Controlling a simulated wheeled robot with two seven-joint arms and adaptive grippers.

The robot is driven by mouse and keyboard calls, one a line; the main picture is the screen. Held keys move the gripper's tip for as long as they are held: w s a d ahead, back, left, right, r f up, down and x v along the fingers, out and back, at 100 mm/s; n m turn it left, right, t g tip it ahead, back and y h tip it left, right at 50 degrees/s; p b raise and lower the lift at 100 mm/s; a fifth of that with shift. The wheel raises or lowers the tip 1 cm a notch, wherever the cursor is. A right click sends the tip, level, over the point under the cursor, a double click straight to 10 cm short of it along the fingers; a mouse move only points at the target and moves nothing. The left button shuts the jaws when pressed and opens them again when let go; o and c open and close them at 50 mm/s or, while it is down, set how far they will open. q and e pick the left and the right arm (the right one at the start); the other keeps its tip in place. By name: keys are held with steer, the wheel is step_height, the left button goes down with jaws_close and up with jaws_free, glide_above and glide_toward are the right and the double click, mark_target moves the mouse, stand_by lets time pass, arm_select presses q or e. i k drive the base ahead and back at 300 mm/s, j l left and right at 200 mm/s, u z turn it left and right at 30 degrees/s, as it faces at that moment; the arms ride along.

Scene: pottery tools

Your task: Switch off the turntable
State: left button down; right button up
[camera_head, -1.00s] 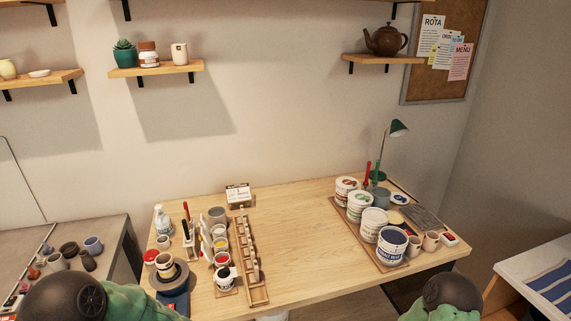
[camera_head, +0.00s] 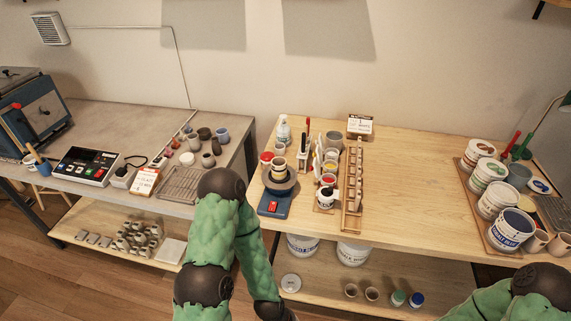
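The turntable (camera_head: 276,203) stands at the left front of the wooden table. It has a blue base with a red switch (camera_head: 273,206) on its front face and a dark round plate (camera_head: 279,184) on top. A small banded pot (camera_head: 279,167) sits on the plate. I cannot tell from this view whether the switch is on or off. My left arm reaches up from the bottom and bends down in front of the table, left of the turntable. My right arm shows at the bottom right. Neither gripper is in view.
A wooden rack (camera_head: 352,190) and paint pots stand right of the turntable. A spray bottle (camera_head: 283,130) is behind it. Large glaze tubs (camera_head: 509,230) fill a tray at the right. The table's middle is clear. A grey bench (camera_head: 110,120) with a control box (camera_head: 86,166) is at the left.

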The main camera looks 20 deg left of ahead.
mark_target(273, 205)
steer(key=k+l+u, duration=0.1)
steer(key=u, duration=0.75)
steer(key=k+j, duration=0.05)
